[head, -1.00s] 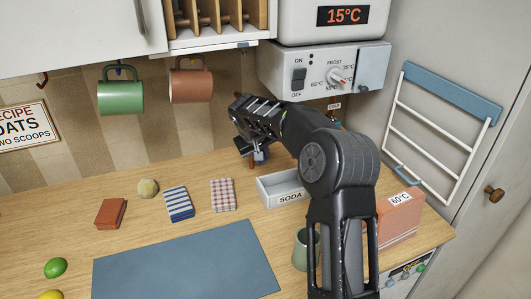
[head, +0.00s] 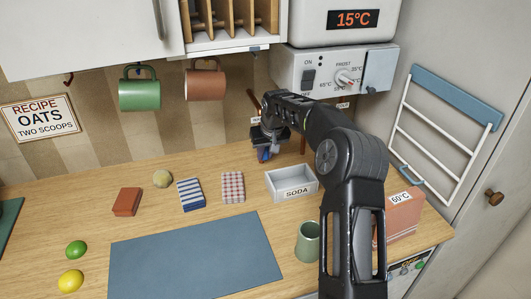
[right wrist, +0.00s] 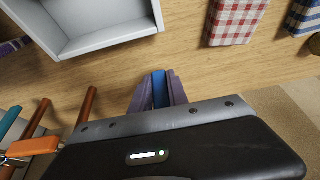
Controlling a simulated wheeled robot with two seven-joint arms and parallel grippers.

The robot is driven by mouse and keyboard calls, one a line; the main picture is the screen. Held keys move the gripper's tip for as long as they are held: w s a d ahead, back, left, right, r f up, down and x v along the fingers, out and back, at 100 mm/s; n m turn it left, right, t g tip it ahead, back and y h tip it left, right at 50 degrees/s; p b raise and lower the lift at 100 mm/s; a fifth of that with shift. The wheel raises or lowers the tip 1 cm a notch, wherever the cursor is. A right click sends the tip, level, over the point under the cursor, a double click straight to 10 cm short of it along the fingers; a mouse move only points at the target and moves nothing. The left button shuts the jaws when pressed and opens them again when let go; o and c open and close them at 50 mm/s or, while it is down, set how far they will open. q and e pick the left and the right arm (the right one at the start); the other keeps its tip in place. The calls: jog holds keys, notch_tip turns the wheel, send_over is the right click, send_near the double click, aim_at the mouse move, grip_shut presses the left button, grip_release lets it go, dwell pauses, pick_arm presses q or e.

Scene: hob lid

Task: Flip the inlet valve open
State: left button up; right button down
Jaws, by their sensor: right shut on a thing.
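My right gripper (head: 264,155) is at the back wall, below the boiler's control panel, beside the copper pipes (head: 254,102). In the right wrist view its fingers (right wrist: 158,92) are shut on a narrow blue piece (right wrist: 159,86), which looks like the valve's lever. The valve body is hidden behind the gripper and arm, so I cannot tell the lever's angle. An orange lever (right wrist: 32,146) and a teal lever (right wrist: 10,122) show near the pipes at the left of the wrist view. My left gripper is not in view.
A white SODA tray (head: 291,183), a checked cloth (head: 232,186) and a striped cloth (head: 191,194) lie near the gripper. Mugs hang above left. The blue mat (head: 196,257) is bare.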

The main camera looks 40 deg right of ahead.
jog(key=c, duration=1.3)
grip_release()
jog(key=shift+r, duration=0.1)
jog(key=b+v, duration=0.1)
jog(key=v, duration=0.6)
jog(key=shift+s+r+b, duration=0.15)
jog(key=shift+r+b, duration=0.15)
jog(key=shift+b, duration=0.05)
